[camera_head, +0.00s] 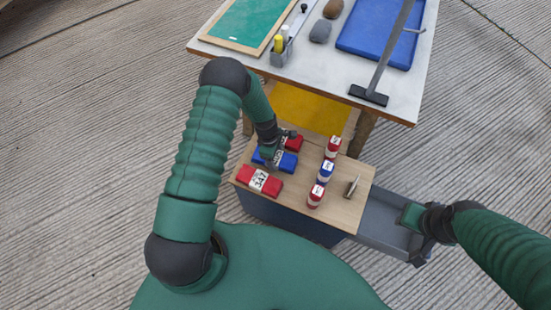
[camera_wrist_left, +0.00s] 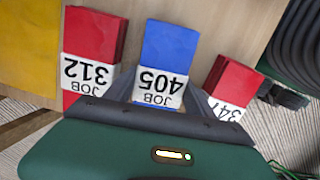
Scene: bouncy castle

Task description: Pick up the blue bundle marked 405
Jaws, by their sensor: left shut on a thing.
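The blue bundle marked 405 (camera_head: 288,162) lies on the wooden top of a low cart, between two red bundles. In the left wrist view the blue bundle (camera_wrist_left: 168,48) shows its white JOB 405 band upside down. My left gripper (camera_head: 275,153) is over it, and its dark fingers (camera_wrist_left: 152,98) are on both sides of the band, shut on the bundle. The bundle looks to be still at the level of the cart top. My right gripper (camera_head: 418,238) is at the grey tray on the cart's right side; its jaws are not clear.
Red bundle 312 (camera_wrist_left: 92,40) and red bundle 347 (camera_wrist_left: 234,80) lie close on either side. Several small red and blue rolls (camera_head: 326,172) and a metal clip (camera_head: 352,187) are to the right. A grey tray (camera_head: 382,232) adjoins the cart. A white-topped table (camera_head: 300,66) stands behind.

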